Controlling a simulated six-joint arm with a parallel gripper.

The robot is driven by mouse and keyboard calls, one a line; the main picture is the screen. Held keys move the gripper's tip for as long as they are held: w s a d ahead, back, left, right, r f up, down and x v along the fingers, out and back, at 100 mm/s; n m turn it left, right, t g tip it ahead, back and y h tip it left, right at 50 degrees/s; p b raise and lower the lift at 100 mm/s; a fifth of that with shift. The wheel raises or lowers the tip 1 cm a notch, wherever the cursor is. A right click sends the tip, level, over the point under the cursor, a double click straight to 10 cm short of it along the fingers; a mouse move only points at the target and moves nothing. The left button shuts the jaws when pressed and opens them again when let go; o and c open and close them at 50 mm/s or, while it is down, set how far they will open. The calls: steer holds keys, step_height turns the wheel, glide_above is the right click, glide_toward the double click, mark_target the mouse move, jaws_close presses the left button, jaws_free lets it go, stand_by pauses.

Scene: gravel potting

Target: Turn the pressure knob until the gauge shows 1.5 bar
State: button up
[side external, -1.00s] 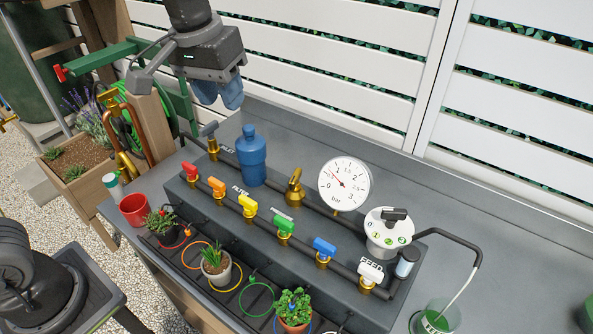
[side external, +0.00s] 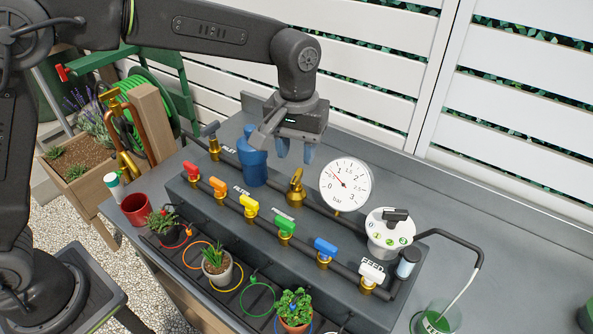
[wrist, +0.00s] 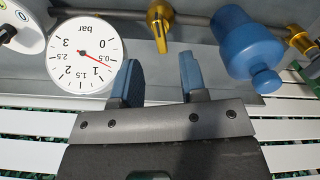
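The brass pressure knob (side external: 295,187) stands on the pipe between the blue filter and the gauge. It also shows near the top of the wrist view (wrist: 160,24). The round white gauge (side external: 345,185) stands right of it, marked in bar from 0 to 3. In the wrist view the gauge (wrist: 86,56) appears upside down, its red needle between 0.5 and 1. My gripper (side external: 295,156) is above and apart from the knob. In the wrist view my gripper (wrist: 161,60) has its blue fingers spread with nothing between them.
The blue filter (side external: 252,165) stands close left of the knob. A white feed timer (side external: 388,240) is right of the gauge. Several coloured valves (side external: 285,228) line the front pipe, with potted plants (side external: 216,262) before them. A slatted white fence (side external: 360,85) rises behind.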

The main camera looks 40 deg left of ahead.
mark_target(296, 175)
step_height(296, 175, down, 6)
steer(key=shift+r, duration=0.1)
steer(key=shift+c, duration=0.2)
jaws_close()
stand_by(0.3)
